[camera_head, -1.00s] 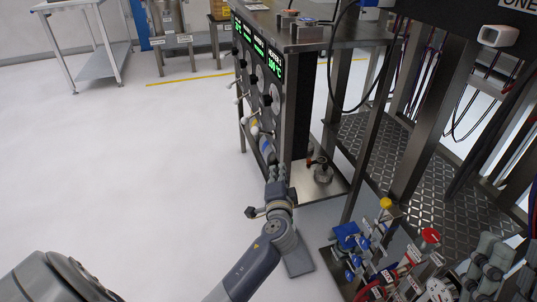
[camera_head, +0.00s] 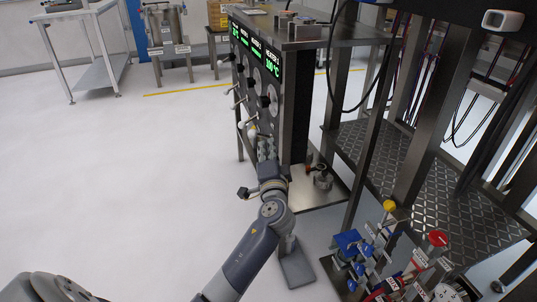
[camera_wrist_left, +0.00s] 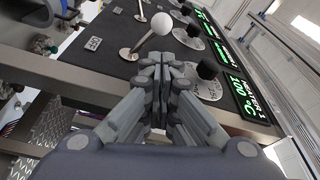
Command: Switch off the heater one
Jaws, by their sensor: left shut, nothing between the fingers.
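The heater control panel stands in the head view with green displays, black knobs and white-tipped levers. The heater 1 display (camera_head: 274,64) reads 100 °C on the panel's near end; it also shows in the left wrist view (camera_wrist_left: 240,92). My left gripper (camera_head: 265,146) is at the panel's lower near part. In the left wrist view my left gripper (camera_wrist_left: 160,62) is shut and empty, its fingertips close to a metal lever with a white ball (camera_wrist_left: 162,23). I cannot tell whether they touch. The fingers partly hide the panel around the lever. My right gripper is not clearly seen.
A steel frame with a tread-plate shelf (camera_head: 430,185) stands to the right. Blue, yellow and red valve handles (camera_head: 437,238) sit at the bottom right. A table (camera_head: 88,50) stands at the back left. The white floor to the left is clear.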

